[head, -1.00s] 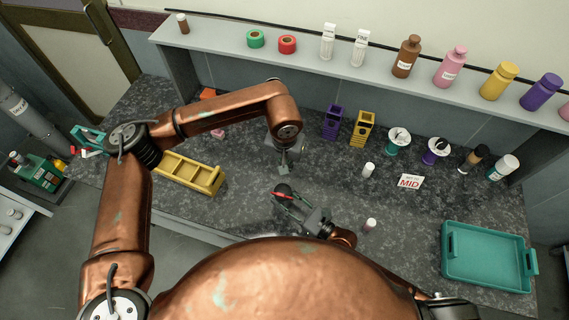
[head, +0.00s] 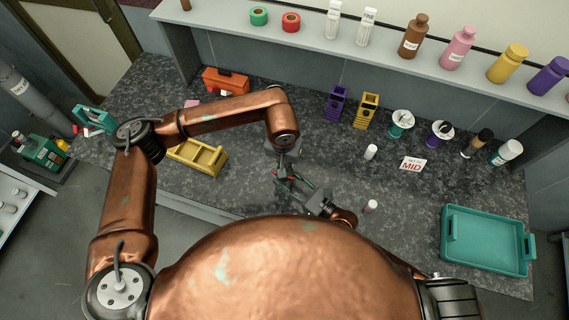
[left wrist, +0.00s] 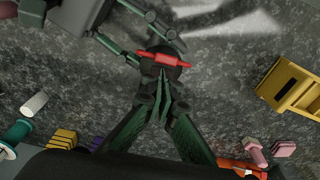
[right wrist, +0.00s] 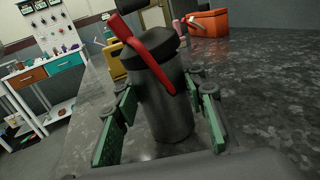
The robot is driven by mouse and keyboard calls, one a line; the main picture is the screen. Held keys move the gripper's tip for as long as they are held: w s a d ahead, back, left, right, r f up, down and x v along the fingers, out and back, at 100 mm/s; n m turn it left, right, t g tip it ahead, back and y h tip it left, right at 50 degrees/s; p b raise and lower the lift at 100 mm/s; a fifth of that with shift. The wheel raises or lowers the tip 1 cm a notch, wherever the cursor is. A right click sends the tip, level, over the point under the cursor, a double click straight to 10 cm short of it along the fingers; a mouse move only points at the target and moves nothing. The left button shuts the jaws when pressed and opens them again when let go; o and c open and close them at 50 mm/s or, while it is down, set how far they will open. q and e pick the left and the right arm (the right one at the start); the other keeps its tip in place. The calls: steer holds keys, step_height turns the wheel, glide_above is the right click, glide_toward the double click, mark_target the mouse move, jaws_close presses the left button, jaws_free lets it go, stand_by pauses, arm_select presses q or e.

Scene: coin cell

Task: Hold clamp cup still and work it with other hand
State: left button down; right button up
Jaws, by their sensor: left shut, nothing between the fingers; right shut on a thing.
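The clamp cup is a dark grey cylinder (right wrist: 168,108) with a red lever (right wrist: 148,52) across its dark top. It stands nearly upright in the right wrist view. My right gripper (right wrist: 166,118) is shut around its body, one green-padded finger on each side. From above, in the left wrist view, the red lever (left wrist: 157,60) lies across the round top. My left gripper (left wrist: 164,72) is shut and empty, its tips at the lever; I cannot tell whether they touch. In the head view the left gripper (head: 282,170) and right gripper (head: 300,188) meet closely and mostly hide the cup.
A yellow tray (head: 205,170) and an orange toolbox (head: 226,80) lie to the left. A white-capped vial (head: 370,152), a MID card (head: 412,164) and another vial (head: 370,206) are to the right. A teal tray (head: 447,247) is at far right. Bench between is clear.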

arm_select(q)
steer(key=shift+s+a, duration=0.1)
steer(key=shift+s+t, duration=0.2)
steer(key=shift+t, duration=0.2)
steer(key=shift+s+a+f, duration=0.1)
steer(key=shift+s, duration=0.05)
steer(key=shift+s+a+f+t+h, duration=0.15)
steer(key=shift+s+t+h, duration=0.15)
steer(key=shift+s+t, duration=0.3)
steer(key=s+a+f, duration=0.1)
steer(key=s+f, duration=0.2)
steer(key=s, duration=0.1)
steer(key=shift+s+a+f+t, duration=0.15)
steer(key=shift+s+a+t, duration=0.15)
steer(key=shift+s, duration=0.1)
steer(key=shift+w, duration=0.1)
